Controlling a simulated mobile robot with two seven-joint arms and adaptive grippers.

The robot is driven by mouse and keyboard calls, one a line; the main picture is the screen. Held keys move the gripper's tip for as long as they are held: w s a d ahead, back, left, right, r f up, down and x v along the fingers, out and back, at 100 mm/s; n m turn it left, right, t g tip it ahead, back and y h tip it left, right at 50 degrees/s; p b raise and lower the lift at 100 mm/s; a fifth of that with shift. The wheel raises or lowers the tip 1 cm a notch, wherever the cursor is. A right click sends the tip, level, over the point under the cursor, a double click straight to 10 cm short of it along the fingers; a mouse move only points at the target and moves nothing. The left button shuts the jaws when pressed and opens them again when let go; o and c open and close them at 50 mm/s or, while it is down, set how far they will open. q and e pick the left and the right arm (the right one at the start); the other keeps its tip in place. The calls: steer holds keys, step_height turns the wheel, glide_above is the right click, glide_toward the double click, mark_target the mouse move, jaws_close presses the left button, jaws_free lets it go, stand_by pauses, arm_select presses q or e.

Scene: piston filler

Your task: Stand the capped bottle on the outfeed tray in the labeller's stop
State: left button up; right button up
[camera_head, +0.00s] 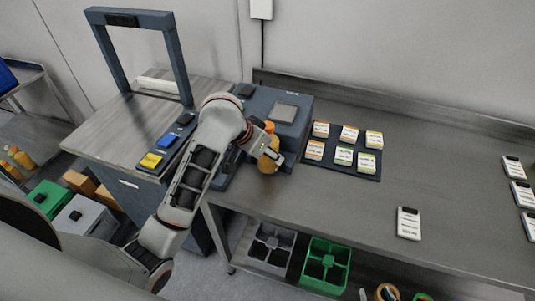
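A bottle with orange contents (267,162) and an orange cap stands out against the front of a blue-grey machine (291,128), which looks like the labeller. The arm and gripper cover part of the bottle and the machine's left front. I cannot tell whether the bottle's base touches anything or whether it is in the stop.
A dark mat with several label packs (343,158) lies right of the machine. A white device (409,223) lies on the bench (450,170), otherwise largely clear in the middle. A gate-like frame (178,55) stands on the left cabinet. Grey (271,248) and green (326,266) crates sit below.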

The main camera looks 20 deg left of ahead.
arm_select(q)
steer(key=shift+f, duration=0.45)
steer(key=o, duration=1.5)
steer(key=shift+f, duration=0.15)
steer(key=shift+c, duration=0.2)
steer(key=v, duration=1.2)
steer(key=shift+a, duration=0.1)
